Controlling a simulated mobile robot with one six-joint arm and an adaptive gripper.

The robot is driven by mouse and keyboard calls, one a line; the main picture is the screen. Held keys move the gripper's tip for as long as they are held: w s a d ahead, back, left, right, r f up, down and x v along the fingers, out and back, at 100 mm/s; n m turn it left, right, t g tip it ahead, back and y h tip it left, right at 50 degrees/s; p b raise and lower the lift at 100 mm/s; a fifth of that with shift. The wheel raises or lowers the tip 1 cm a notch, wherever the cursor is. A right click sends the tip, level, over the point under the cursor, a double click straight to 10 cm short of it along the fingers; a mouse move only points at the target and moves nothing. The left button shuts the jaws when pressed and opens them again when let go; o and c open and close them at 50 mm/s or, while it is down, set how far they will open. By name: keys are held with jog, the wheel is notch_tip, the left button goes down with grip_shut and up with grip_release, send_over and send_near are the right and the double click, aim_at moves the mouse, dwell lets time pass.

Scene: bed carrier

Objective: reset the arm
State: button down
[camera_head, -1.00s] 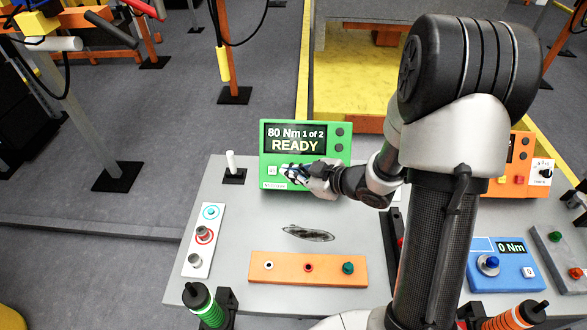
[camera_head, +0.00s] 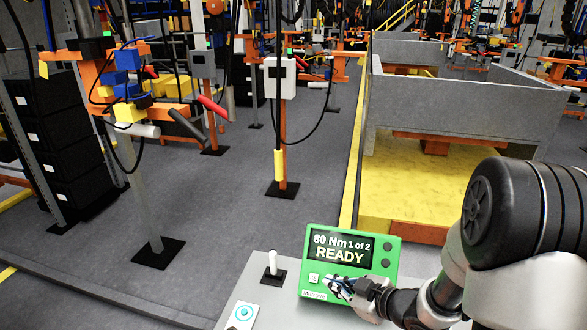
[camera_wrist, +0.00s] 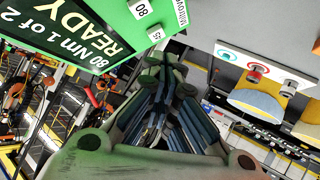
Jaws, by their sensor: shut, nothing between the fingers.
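My gripper (camera_head: 338,286) is at the lower right in the head view, its fingers together with nothing between them. It is close in front of the lower left face of a green torque display box (camera_head: 380,283), just right of a small white button (camera_head: 314,279). The display reads "80 Nm 1 of 2 READY". In the wrist view, my closed fingers (camera_wrist: 165,85) fill the middle, and the green box (camera_wrist: 95,25) is at the upper left. I cannot tell whether the fingertips touch the box.
The grey bench top (camera_head: 236,293) carries a white-knobbed post (camera_head: 272,265) left of the box. The wrist view shows a white button panel (camera_wrist: 258,68). Beyond the bench are a yellow-floored bed (camera_head: 420,185) and hanging-tool stands (camera_head: 282,140). Grey floor lies open at left.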

jog(key=s+d+r+m+h, duration=0.3)
jog(key=d+r+h, duration=0.1)
jog(key=r, duration=0.3)
jog(key=s+d+r+m+h, duration=0.3)
jog(key=d+r+m+h, duration=0.15)
jog(key=r, duration=0.25)
jog(key=s+a+r+m+g+y, duration=0.1)
jog(key=s+a, duration=0.3)
jog(key=s, duration=0.6)
jog(key=s+a+r+m+g, duration=0.1)
jog(key=s+a+g, duration=0.3)
jog(key=s, duration=0.7)
jog(key=shift+a+r+m+y, duration=0.2)
jog(key=shift+a+m+y, duration=0.15)
jog(key=shift+m, duration=0.4)
